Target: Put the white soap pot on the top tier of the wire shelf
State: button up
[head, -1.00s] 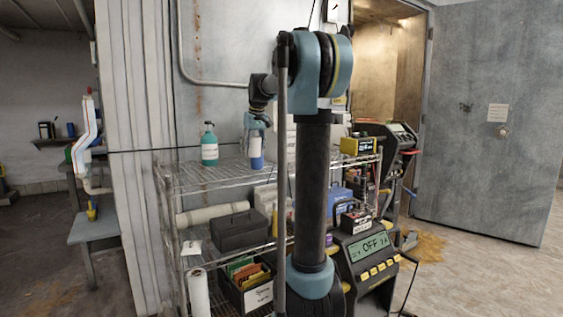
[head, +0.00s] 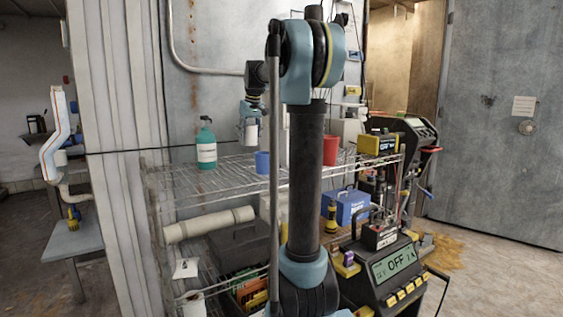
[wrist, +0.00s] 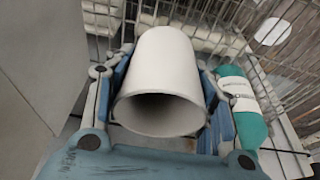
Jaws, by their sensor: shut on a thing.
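The white soap pot (head: 250,132) is held in my gripper (head: 249,119) above the top tier of the wire shelf (head: 222,179). In the wrist view the white pot (wrist: 165,75) sits between the two blue fingers, its dark open end facing the camera. My gripper (wrist: 165,85) is shut on it. In the head view the pot hangs above and slightly left of a blue cup (head: 262,162) on the tier. My arm hides part of the tier's middle.
A teal bottle (head: 206,148) stands left of the pot on the top tier. A red cup (head: 331,150) and a yellow-black device (head: 380,144) are farther right. Bare wire shows in front of the bottle. A charger reading OFF (head: 393,264) stands at lower right.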

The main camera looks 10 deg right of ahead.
send_over(249, 166)
jog(key=s, duration=0.1)
notch_tip(249, 166, down, 5)
jog(key=shift+d+r, duration=0.1)
jog(key=shift+d, duration=0.05)
jog(key=shift+s+f, duration=0.15)
jog(key=shift+f, duration=2.4)
jog(key=o, duration=1.1)
